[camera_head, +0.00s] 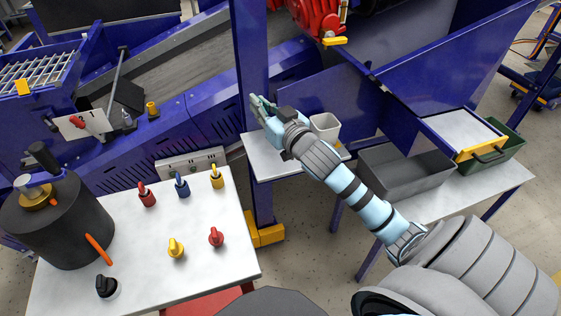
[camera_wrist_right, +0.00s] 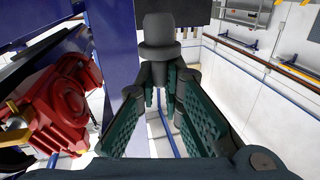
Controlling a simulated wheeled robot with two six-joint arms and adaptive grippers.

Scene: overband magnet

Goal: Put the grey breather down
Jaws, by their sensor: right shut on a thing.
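The grey breather (camera_wrist_right: 160,38) shows in the right wrist view as a dark grey stepped cylinder with a rounded cap. My right gripper (camera_wrist_right: 162,88) is shut on its lower part, with the green padded fingers on both sides of it. In the head view my right gripper (camera_head: 259,106) is beside the blue upright post, over the back left of the small white shelf (camera_head: 262,163). I cannot make out the breather in the head view. My left gripper is not in view.
A grey bin (camera_head: 402,174) and a green crate (camera_head: 508,148) are at the right.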

